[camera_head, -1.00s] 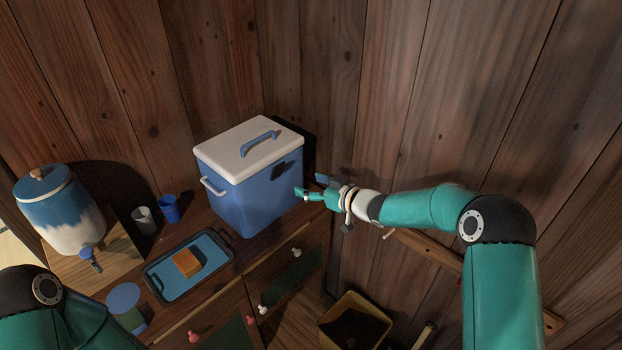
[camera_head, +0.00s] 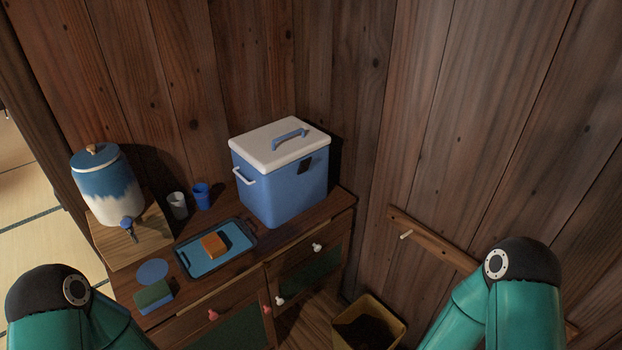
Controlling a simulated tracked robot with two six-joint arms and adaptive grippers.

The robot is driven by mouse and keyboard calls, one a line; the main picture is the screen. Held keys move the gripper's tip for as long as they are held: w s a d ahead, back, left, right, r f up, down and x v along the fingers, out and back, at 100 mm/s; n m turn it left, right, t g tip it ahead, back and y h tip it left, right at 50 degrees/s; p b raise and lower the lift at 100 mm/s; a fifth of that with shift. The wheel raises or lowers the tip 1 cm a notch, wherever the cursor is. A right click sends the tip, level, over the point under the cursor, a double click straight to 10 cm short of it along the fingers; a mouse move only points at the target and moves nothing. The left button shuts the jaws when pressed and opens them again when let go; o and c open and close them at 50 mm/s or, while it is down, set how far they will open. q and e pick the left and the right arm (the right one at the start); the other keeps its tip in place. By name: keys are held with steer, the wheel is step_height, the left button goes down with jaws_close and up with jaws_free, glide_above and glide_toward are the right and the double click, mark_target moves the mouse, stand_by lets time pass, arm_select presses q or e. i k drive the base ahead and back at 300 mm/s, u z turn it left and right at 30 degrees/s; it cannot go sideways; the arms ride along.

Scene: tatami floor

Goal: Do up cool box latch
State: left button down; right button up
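The cool box (camera_head: 280,190) is blue with a white lid (camera_head: 279,143). It stands upright on the right part of the wooden cabinet top, and its lid is down. A dark latch plate (camera_head: 306,167) lies against the face toward me, just below the lid's edge. Whether it is hooked fast is too small to tell. Only the upper parts of my arms show at the lower left and lower right. Both grippers are out of view.
Left of the box are a black-rimmed tray (camera_head: 248,232) with an orange block (camera_head: 214,243), a blue cup (camera_head: 202,196), a white cup (camera_head: 178,206) and a blue-and-white dispenser (camera_head: 107,187). An open bin (camera_head: 395,325) stands on the floor. A peg rail (camera_head: 431,238) is on the right wall.

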mark_target(305, 165)
steer(key=z, duration=0.25)
steer(key=i, duration=0.9)
steer(key=u, duration=0.7)
